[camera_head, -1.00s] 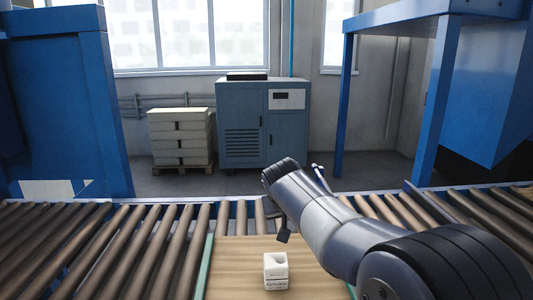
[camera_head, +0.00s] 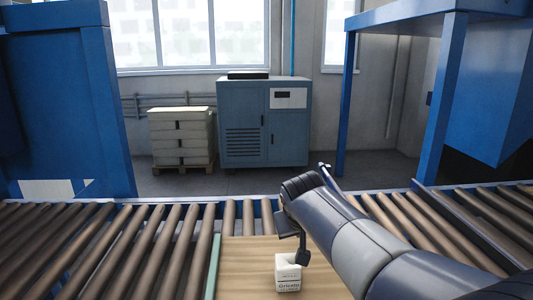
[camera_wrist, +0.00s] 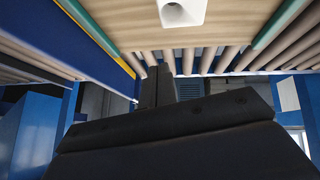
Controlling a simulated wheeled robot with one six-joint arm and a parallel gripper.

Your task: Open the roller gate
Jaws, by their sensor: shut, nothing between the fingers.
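A light wooden panel (camera_head: 245,262) with green side strips (camera_head: 214,262) lies in the roller line; it may be the roller gate, but I cannot tell. A small white block (camera_head: 288,274) with printed text and a hollow in its top sits on the panel. My gripper (camera_head: 303,257) is shut and empty, its dark fingers pointing down at the block's upper right corner in the head view. I cannot tell whether they touch. In the wrist view, the closed fingers (camera_wrist: 157,84) appear apart from the white block (camera_wrist: 181,11), which is cut by the top edge.
Brown rollers (camera_head: 130,240) run left of the panel, and more rollers (camera_head: 450,230) lie to the right. Blue machine frames (camera_head: 115,120) (camera_head: 440,110) stand on both sides. A grey-blue cabinet (camera_head: 245,130) and a stacked pallet (camera_head: 181,138) stand behind on the floor.

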